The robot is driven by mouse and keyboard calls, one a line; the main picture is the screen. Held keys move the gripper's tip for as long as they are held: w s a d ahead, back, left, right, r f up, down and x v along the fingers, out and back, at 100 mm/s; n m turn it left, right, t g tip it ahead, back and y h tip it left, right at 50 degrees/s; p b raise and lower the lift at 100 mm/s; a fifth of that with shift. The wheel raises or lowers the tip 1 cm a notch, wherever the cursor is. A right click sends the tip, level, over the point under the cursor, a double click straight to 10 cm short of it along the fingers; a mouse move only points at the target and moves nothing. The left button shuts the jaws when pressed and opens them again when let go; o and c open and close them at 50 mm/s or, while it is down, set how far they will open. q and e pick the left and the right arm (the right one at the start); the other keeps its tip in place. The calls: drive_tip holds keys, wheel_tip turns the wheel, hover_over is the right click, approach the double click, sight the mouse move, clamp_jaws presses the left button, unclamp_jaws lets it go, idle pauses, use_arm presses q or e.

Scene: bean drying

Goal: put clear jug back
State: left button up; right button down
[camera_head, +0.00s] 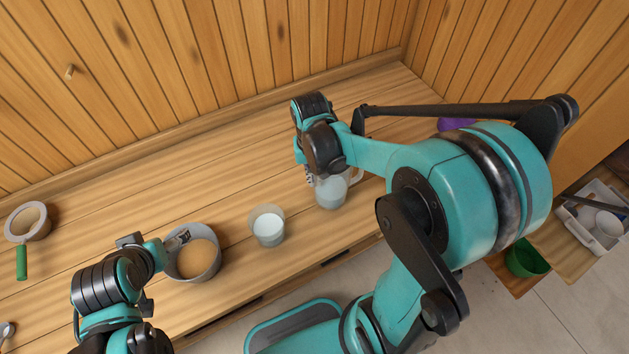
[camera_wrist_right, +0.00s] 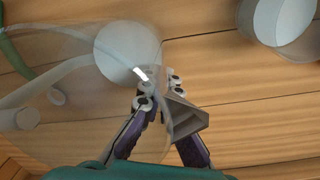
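The clear jug (camera_head: 331,192) has a pale base or contents and a handle on its right side; it is over the wooden counter. In the right wrist view the jug's see-through wall (camera_wrist_right: 70,130) fills the left side. My right gripper (camera_wrist_right: 164,78) has its fingertips close together at the jug's edge, with the wall seemingly between them. In the head view my right wrist hides the fingers. My left gripper (camera_head: 180,238) is at the rim of a round grey pot (camera_head: 215,262); whether it grips the rim is unclear.
A clear cup with white contents (camera_head: 268,228) stands between pot and jug. A green-handled strainer (camera_head: 27,222) lies at the far left. A purple thing (camera_head: 456,124) is behind my right arm. A green bowl (camera_head: 526,259) and a white crate (camera_head: 590,243) are at right.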

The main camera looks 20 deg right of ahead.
drive_tip(key=shift+f, duration=0.6)
drive_tip(key=shift+f, duration=0.1)
drive_tip(key=c, duration=1.7)
unclamp_jaws()
